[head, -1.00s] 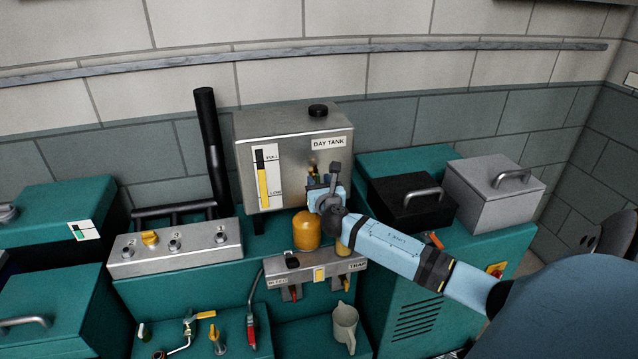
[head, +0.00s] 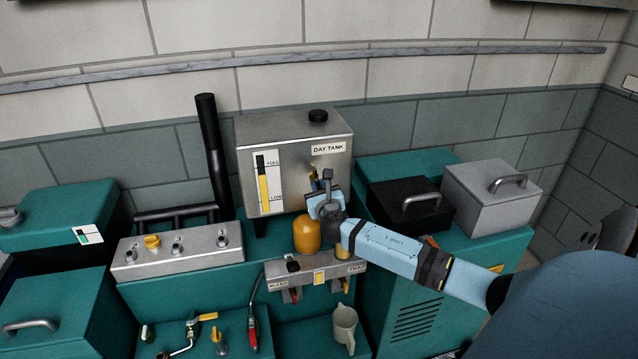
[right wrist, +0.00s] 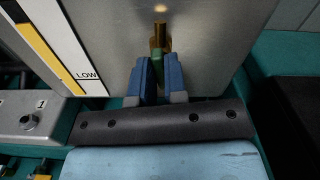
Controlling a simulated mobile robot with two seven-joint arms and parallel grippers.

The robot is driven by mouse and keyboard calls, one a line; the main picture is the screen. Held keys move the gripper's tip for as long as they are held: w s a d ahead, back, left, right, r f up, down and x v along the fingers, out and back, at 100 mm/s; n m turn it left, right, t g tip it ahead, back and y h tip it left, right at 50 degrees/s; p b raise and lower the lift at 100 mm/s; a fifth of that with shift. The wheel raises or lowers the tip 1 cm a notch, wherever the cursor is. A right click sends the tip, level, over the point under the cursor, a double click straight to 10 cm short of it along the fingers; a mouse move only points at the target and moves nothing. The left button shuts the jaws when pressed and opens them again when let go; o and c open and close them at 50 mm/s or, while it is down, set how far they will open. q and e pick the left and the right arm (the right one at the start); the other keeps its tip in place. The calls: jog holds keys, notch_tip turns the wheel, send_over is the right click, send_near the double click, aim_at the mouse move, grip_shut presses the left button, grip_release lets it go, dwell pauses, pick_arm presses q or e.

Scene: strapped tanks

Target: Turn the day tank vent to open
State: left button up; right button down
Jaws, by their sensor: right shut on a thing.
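The day tank (head: 297,180) is a grey metal box with a "DAY TANK" label, a black cap and a yellow level gauge (head: 264,190). A small brass fitting (right wrist: 159,32) with a green part (right wrist: 156,60), which looks like the vent's handle, sits low on its front face. My right gripper (right wrist: 157,74) is shut on the green part, its blue fingers on either side of it. In the head view the right gripper (head: 323,190) hides most of the fitting. My left gripper is out of view.
An orange rounded canister (head: 307,233) stands just below the right gripper. A grey manifold with taps (head: 330,277) is under it. A black box (head: 400,212) and a grey lidded box (head: 490,200) stand to the right. A black pipe (head: 210,140) rises left of the tank.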

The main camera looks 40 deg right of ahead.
pick_arm(q)
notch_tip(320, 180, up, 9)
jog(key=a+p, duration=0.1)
jog(key=p, duration=0.8)
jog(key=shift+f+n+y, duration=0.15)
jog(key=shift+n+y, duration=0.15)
pick_arm(e)
jog(key=n, duration=1.5)
jog(key=shift+w+a+f+n, duration=0.1)
jog(key=shift+a+f+n, duration=0.1)
jog(key=shift+n, duration=0.2)
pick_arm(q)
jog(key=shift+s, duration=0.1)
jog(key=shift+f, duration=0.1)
pick_arm(e)
jog(key=c, duration=1.2)
grip_release()
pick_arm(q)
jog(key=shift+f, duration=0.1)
pick_arm(e)
jog(key=shift+o, duration=0.2)
